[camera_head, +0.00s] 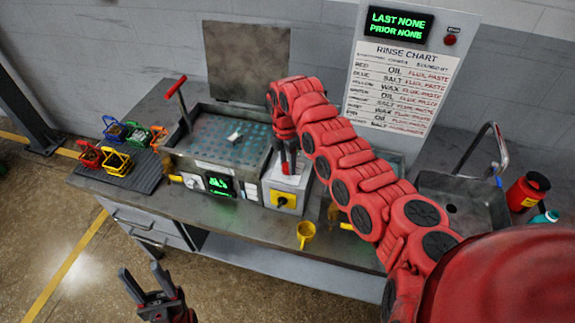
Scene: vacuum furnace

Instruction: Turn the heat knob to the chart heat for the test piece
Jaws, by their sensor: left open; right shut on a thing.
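A grey bench unit (185,158) has a perforated teal top with a small pale metal piece (234,137) on it. Its front carries a small green-lit display (219,185) and a pale round knob (192,182). Beside it stands a white box (270,183) with a dark rotary knob on a yellow plate (284,200). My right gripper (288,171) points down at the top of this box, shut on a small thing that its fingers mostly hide. A wall chart (400,88) is headed "RINSE CHART"; its rows are small. My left gripper (143,277) is open and empty, in front of the bench.
Several coloured baskets (117,162) stand on a dark mat at the left. A red-handled lever (177,88) rises behind the unit. A yellow cup (305,234) is at the bench's front edge. A sink (455,190) and red bottle (526,193) are at right. The sign (396,24) reads "LAST NONE, PRIOR NONE".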

